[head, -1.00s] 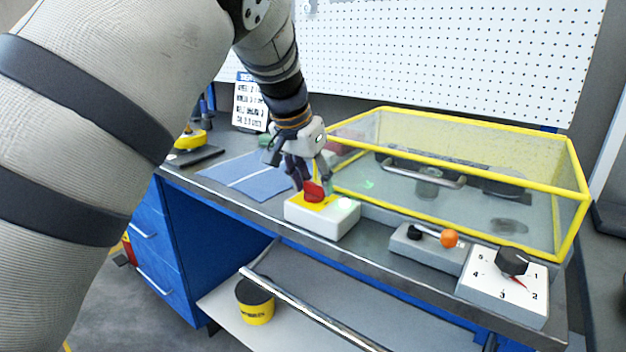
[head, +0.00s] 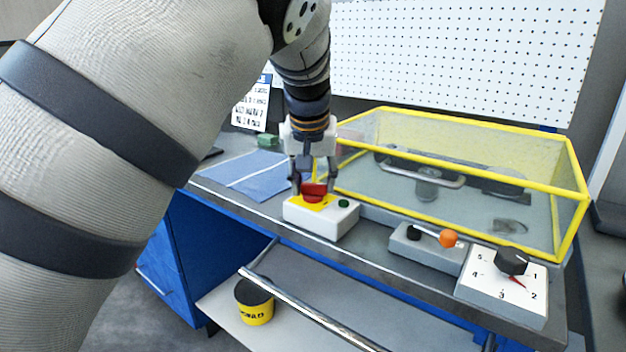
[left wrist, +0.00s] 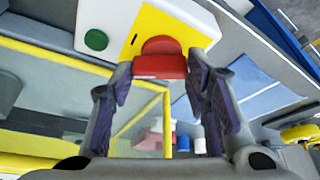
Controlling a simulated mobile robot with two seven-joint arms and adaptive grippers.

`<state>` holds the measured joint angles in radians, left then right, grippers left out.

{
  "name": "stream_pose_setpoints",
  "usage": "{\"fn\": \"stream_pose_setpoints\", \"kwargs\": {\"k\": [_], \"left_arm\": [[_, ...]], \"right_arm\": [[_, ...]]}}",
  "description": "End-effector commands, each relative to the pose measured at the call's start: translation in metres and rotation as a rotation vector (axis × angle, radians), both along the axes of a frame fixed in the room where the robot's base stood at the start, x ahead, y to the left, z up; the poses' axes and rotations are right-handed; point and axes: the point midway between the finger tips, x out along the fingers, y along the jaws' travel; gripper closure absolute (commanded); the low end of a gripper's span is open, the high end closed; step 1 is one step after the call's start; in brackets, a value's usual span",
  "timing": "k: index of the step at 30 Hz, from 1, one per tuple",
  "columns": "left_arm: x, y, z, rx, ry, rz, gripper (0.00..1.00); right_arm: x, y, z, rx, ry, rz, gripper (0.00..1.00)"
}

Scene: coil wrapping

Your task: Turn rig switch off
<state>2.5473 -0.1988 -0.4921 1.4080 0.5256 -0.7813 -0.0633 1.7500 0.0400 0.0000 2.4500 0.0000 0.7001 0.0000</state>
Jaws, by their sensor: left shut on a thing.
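The rig switch is a red knob (head: 314,192) on a yellow plate on top of a white box (head: 320,221), near the front edge of the bench. A dark green, unlit lamp (head: 343,203) sits on the box to the right of the knob. My left gripper (head: 315,186) points down from above with its fingers on either side of the knob, shut on it. In the left wrist view the red knob (left wrist: 160,65) shows between the fingertips, and the green lamp (left wrist: 96,40) is at upper left. My right gripper is not in view.
A yellow-framed clear enclosure (head: 470,150) stands behind. A lever box with an orange ball (head: 448,238) and a numbered dial box (head: 502,290) stand to the right. A blue mat (head: 245,177) lies to the left. A metal rail (head: 300,305) runs below the bench edge.

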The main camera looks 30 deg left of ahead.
Motion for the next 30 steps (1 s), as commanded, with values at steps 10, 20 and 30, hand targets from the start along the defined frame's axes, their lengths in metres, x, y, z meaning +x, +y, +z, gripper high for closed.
{"fn": "stream_pose_setpoints", "kwargs": {"k": [10, 20, 30], "left_arm": [[0.002, -0.002, -0.004, 0.003, 0.005, 0.326, 0.85], [0.005, -0.002, -0.006, 0.003, 0.006, 0.637, 0.85], [0.006, -0.002, -0.005, 0.0, 0.005, 0.902, 0.85]], "right_arm": [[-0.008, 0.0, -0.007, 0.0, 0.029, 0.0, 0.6], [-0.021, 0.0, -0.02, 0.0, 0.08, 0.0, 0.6], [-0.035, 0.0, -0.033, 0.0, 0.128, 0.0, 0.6]]}}
